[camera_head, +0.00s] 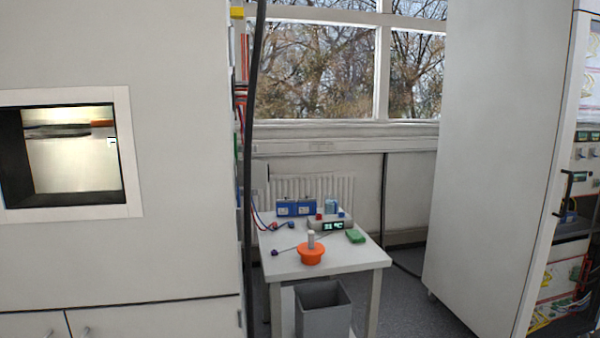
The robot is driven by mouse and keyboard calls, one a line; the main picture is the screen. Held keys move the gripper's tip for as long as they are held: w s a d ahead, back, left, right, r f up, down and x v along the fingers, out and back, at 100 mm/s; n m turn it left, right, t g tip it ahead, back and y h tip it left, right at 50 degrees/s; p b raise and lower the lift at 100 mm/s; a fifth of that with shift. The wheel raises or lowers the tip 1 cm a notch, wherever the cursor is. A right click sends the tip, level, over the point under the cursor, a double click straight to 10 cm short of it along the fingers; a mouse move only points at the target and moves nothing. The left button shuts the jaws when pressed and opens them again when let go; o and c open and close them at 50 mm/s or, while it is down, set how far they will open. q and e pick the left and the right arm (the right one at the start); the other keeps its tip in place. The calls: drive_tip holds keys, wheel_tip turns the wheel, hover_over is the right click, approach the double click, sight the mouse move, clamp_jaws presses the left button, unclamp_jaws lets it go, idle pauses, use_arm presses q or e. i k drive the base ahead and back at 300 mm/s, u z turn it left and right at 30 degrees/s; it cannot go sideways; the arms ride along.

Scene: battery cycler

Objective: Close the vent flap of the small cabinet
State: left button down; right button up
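No vent flap can be made out in the head view. A large pale cabinet (180,250) fills the left side, with a framed window (75,150) showing a lit interior. A tall grey cabinet (490,150) stands at the right, with a black handle (565,193) on its front edge and equipment visible behind the front. I cannot tell which of the two, if either, is the small cabinet. Neither of my grippers is in view.
A small white table (285,268) stands between the cabinets, carrying blue boxes (296,208), an orange bowl-like item (311,255), a green block (355,236) and a small display unit (333,226). A grey bin (322,309) stands below. Floor (410,310) is free right of the table.

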sight(260, 170)
drive_tip(key=z, duration=0.7)
drive_tip(key=i, duration=0.75)
drive_tip(key=z, duration=0.4)
drive_tip(key=i, duration=0.95)
drive_tip(key=u, duration=0.5)
